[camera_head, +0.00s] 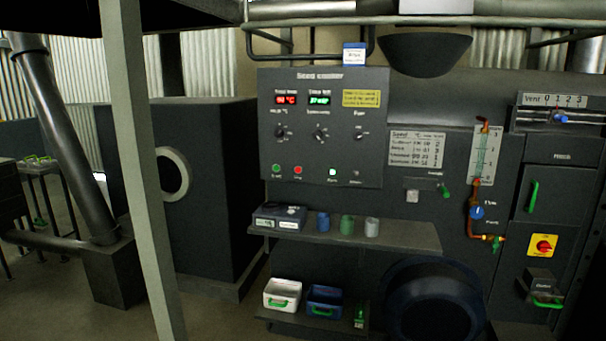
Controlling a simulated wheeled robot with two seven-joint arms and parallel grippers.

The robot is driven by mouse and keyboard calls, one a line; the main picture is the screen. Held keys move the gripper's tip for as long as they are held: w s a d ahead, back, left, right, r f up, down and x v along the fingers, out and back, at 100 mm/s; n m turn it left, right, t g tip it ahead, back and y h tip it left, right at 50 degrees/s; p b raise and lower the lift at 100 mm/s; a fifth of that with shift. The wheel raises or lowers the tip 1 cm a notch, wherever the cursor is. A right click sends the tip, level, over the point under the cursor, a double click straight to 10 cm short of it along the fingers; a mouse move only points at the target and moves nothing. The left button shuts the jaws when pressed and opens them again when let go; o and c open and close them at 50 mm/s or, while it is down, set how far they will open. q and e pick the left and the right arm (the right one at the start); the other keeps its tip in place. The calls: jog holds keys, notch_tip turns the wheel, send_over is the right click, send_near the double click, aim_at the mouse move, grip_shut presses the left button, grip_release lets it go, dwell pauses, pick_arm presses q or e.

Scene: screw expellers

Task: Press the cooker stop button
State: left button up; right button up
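The seed cooker panel (353,112) is a dark upright board at the picture's middle. A red button (298,169) sits low on its left half; its label is too small to read. A green button (276,168) is just left of it. A pale lit lamp or button (332,172) and a dark one (355,173) are to its right. A red display (286,99) and a green display (319,99) are lit above several knobs. Neither of my grippers is in view.
Below the panel a shelf (400,236) sticks out, with three cups and a dark box (279,216). A pale post (140,160) stands at the front left. A red knob on a yellow plate (542,246) is at the right.

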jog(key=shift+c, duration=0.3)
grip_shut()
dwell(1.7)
